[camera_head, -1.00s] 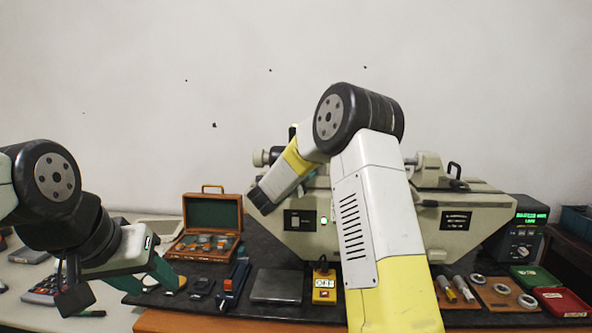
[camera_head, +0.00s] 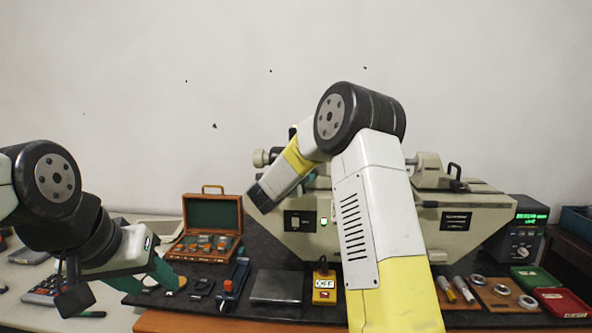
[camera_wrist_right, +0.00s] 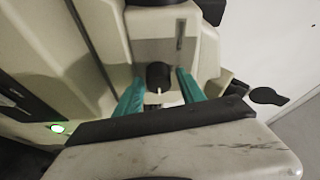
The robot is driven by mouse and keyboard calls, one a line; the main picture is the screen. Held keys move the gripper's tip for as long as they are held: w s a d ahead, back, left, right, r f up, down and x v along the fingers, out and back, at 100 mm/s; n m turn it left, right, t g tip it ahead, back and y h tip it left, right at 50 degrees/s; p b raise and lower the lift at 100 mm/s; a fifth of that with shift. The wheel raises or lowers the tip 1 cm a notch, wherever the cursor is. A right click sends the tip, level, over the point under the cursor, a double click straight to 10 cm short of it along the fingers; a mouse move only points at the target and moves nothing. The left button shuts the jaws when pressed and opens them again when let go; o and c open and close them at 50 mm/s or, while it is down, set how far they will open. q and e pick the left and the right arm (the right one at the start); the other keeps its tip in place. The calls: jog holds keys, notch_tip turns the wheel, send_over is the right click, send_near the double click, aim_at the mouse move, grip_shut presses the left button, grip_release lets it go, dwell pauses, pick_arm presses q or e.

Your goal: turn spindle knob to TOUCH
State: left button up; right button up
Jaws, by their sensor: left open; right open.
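The spindle knob (camera_wrist_right: 158,75) is a round black knob with a white pointer mark, on a beige machine face in the right wrist view. Its mark points down in that picture. My right gripper (camera_wrist_right: 160,79) is open, with one teal finger on each side of the knob; I cannot tell whether they touch it. In the head view my right arm hides the knob. My left gripper (camera_head: 155,280) is open at the left of the bench, away from the machine. No TOUCH lettering is legible.
The beige measuring machine (camera_head: 470,205) fills the bench back. An open wooden case (camera_head: 208,212), a grey plate (camera_head: 277,286), a yellow box marked OFF (camera_head: 324,297), rings (camera_head: 501,290), red and green trays (camera_head: 560,300) and a green-lit readout (camera_head: 530,217) stand around it.

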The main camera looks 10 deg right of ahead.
jog(key=shift+f, duration=0.25)
